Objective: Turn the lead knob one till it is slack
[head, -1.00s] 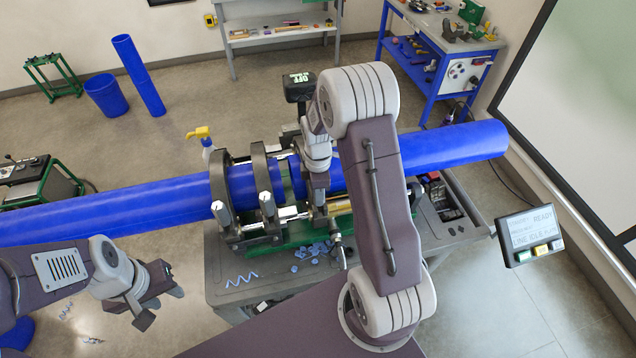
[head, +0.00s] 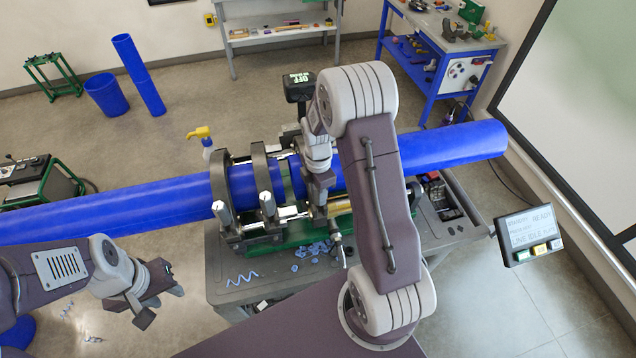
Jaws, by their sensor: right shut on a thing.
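The pipe fusion machine (head: 290,236) clamps a long blue pipe (head: 110,208) in several dark clamp rings. Silver clamp knobs stand on the front of the rings, one at the left (head: 221,211) and one beside it (head: 266,206). Another silver knob (head: 335,230) shows further right, just below my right gripper. My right gripper (head: 319,196) points down at the right-hand clamps, shut on what appears to be a clamp knob; its fingertips and the held part are mostly hidden. My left gripper (head: 162,304) is open and empty, left of the cart.
The grey cart top (head: 228,290) carries blue shavings (head: 310,255). A control box (head: 530,236) reading READY stands at the right. A yellow-topped bottle (head: 203,137) is behind the pipe.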

